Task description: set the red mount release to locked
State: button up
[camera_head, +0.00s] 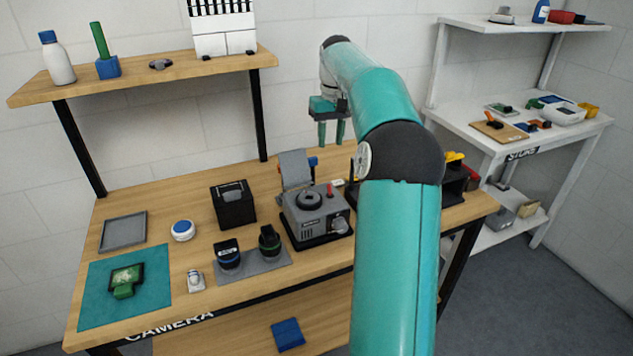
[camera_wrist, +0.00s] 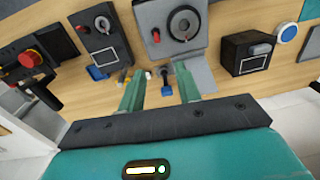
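A grey boxy device (camera_head: 315,213) with a dark round dial stands on the wooden bench, and a small upright red lever (camera_head: 329,189) sits on its top. In the wrist view the grey device (camera_wrist: 172,22) shows at the top, with the red lever (camera_wrist: 155,36) beside its dial. A darker device (camera_wrist: 100,35) to its left also has a small red part (camera_wrist: 102,23). I cannot tell for sure which red part is the mount release, nor its setting. My gripper (camera_head: 331,133) is open and empty, raised above the bench's back edge; its fingers (camera_wrist: 160,90) are apart.
A black box (camera_head: 233,205), two lenses on a grey mat (camera_head: 252,268) and a blue-white round item (camera_head: 183,230) stand left of the device. A red knob (camera_wrist: 30,58) shows far left in the wrist view. My arm hides the bench's right part in the head view.

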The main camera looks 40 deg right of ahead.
aim_at(329, 190)
notch_tip(329, 190, down, 14)
jog(key=shift+f, duration=0.1)
dwell(0.5)
grip_shut()
